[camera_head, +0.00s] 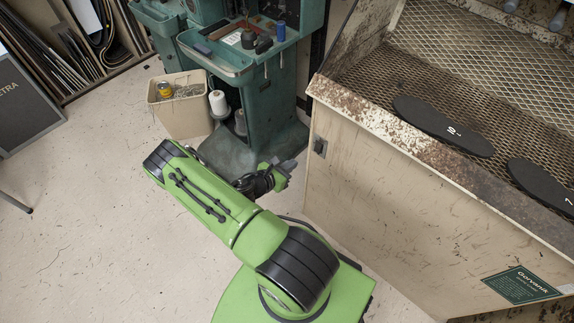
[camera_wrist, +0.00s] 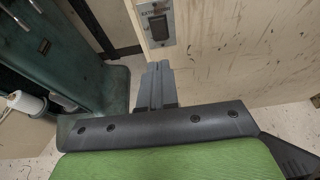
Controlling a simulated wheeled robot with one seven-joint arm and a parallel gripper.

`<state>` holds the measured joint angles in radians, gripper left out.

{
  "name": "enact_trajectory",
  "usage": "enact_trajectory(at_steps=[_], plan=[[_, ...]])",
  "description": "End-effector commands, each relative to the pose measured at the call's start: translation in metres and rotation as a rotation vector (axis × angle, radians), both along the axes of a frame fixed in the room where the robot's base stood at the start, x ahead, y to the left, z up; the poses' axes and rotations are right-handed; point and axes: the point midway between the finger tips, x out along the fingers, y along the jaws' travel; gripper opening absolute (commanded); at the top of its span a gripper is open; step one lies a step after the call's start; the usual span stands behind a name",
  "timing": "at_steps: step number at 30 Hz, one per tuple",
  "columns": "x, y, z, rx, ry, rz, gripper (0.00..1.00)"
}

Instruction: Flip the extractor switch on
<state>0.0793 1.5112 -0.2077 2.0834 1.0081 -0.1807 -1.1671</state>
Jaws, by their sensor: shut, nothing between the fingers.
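The extractor switch (camera_wrist: 158,26) is a dark rocker on a grey metal plate, on the side of the beige cabinet. It also shows in the head view (camera_head: 320,146) as a small plate near the cabinet's left edge. I cannot tell which way the rocker is tipped. My gripper (camera_wrist: 157,66) is shut and empty, its grey fingers pointing up towards the switch plate in the wrist view, with a small gap in the picture. In the head view my gripper (camera_head: 288,165) is left of and a little below the switch, apart from it.
The beige cabinet (camera_head: 400,215) has a mesh bench with black soles (camera_head: 443,126) on it. A teal machine (camera_head: 245,120) stands left of the cabinet, with a beige bin (camera_head: 180,118) beside it. The floor (camera_head: 80,210) at the left is mostly clear.

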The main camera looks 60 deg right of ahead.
Motion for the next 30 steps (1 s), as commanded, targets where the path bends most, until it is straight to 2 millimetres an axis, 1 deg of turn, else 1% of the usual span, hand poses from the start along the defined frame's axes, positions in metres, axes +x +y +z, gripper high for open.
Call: enact_trajectory(at_steps=[1,4,14,16,19,22,24,30], plan=[[0.001,0.007,0.004,0.001,0.0,0.001,0.0],[0.002,0.014,0.006,0.001,0.0,0.0,0.0],[0.002,0.015,0.004,-0.002,0.001,-0.001,0.0],[0.003,0.017,-0.006,-0.032,0.012,0.002,0.0],[0.004,0.02,-0.032,-0.126,0.035,0.004,0.0],[0.004,0.023,-0.046,-0.213,0.042,0.004,0.0],[0.004,0.025,-0.049,-0.245,0.042,0.003,0.0],[0.004,0.025,-0.046,-0.254,0.04,0.001,0.0]])
